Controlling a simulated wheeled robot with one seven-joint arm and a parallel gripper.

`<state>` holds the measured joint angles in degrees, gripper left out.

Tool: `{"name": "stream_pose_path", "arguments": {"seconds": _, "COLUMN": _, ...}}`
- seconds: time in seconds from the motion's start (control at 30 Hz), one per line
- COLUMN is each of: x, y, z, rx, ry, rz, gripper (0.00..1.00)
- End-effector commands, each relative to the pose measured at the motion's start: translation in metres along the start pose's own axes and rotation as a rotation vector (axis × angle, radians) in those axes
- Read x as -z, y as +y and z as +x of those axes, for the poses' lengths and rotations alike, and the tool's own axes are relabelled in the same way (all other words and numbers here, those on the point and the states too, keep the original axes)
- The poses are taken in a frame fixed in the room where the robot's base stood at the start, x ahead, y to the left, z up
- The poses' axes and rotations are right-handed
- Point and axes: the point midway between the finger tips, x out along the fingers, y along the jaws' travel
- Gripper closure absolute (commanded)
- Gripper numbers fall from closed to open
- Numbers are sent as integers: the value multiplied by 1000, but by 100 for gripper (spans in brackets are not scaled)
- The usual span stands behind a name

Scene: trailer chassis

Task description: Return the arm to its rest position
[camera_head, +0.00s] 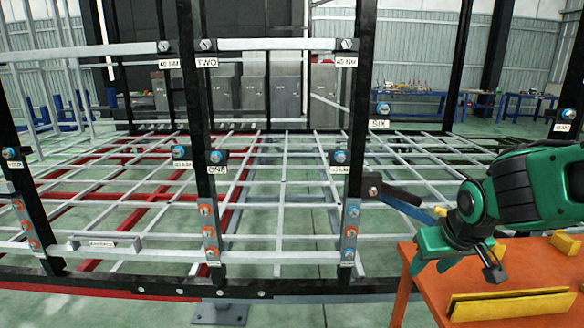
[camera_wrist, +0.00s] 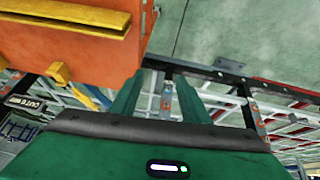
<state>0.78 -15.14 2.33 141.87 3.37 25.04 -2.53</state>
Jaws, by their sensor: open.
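My green arm comes in from the right edge in the head view. My gripper (camera_head: 450,258) hangs at its end, bent downward beside the orange table and apart from the chassis frame. In the wrist view my gripper (camera_wrist: 158,85) shows two green fingers spread apart, with nothing held between them. The floor and part of the chassis frame (camera_wrist: 250,115) show beyond the fingers. The fingertips are partly hidden in the head view.
The orange table (camera_head: 412,290) with a yellow holder (camera_head: 512,305) stands close under my arm. The black and grey chassis frame (camera_head: 205,120) with bolts and labels fills the middle. A dark handle and blue bar (camera_head: 407,209) jut from its right post toward my arm.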

Motion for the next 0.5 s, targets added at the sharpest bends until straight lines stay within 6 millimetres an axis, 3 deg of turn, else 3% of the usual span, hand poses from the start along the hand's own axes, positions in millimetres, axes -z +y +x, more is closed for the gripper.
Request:
{"name": "stream_pose_path", "arguments": {"seconds": 0.23, "x": -56, "y": -5, "z": -41, "rx": 49, "ry": -99, "rz": 63, "gripper": 58}}
{"name": "stream_pose_path", "arguments": {"seconds": 0.3, "x": -76, "y": 22, "z": -44, "rx": 13, "ry": -159, "rz": 141, "gripper": 58}}
{"name": "stream_pose_path", "arguments": {"seconds": 0.5, "x": -144, "y": 76, "z": -65, "rx": -49, "ry": -328, "rz": 362, "gripper": 58}}
